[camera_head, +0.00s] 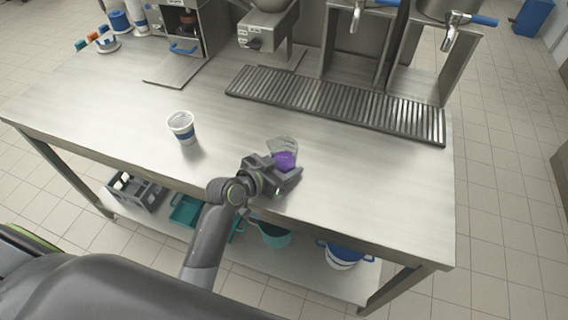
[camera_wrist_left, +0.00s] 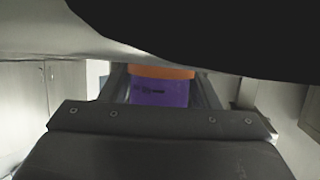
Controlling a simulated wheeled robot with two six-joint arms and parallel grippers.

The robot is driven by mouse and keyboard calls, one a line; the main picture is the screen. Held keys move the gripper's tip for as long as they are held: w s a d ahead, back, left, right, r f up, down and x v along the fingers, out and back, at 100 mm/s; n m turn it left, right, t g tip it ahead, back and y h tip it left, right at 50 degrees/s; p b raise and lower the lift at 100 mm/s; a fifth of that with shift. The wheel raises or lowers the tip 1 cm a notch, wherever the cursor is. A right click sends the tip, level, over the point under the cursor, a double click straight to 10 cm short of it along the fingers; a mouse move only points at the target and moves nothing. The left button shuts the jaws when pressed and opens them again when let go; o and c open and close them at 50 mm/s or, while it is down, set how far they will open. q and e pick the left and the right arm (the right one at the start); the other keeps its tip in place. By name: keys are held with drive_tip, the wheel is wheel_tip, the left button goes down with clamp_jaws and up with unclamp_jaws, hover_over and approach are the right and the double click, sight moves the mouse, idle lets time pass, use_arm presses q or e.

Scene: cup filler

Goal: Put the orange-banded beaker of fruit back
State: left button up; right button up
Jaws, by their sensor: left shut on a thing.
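The beaker (camera_head: 285,158) is a clear cup with purple in its lower part, near the front middle of the steel counter in the head view. In the left wrist view the beaker (camera_wrist_left: 160,92) shows purple with an orange band above. My left gripper (camera_head: 284,174) is shut on it, with the fingers on either side. I cannot tell whether the beaker's base touches the counter. My right gripper is not in view.
A white cup with a blue band (camera_head: 182,127) stands on the counter (camera_head: 365,180) to the left. A ribbed drip grate (camera_head: 335,104) and dispensers line the back. Small coloured items (camera_head: 92,37) sit at the far left. The counter right of the beaker is clear.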

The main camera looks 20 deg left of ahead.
use_arm(q)
drive_tip(key=o, duration=0.7)
drive_tip(key=shift+f, duration=0.15)
drive_tip(key=shift+c, duration=0.2)
drive_tip(key=o, duration=0.5)
drive_tip(key=shift+c, duration=0.2)
drive_tip(key=shift+r, duration=0.2)
drive_tip(key=b+v, duration=0.1)
drive_tip(key=v, duration=1.1)
drive_tip(key=shift+a+f, duration=0.1)
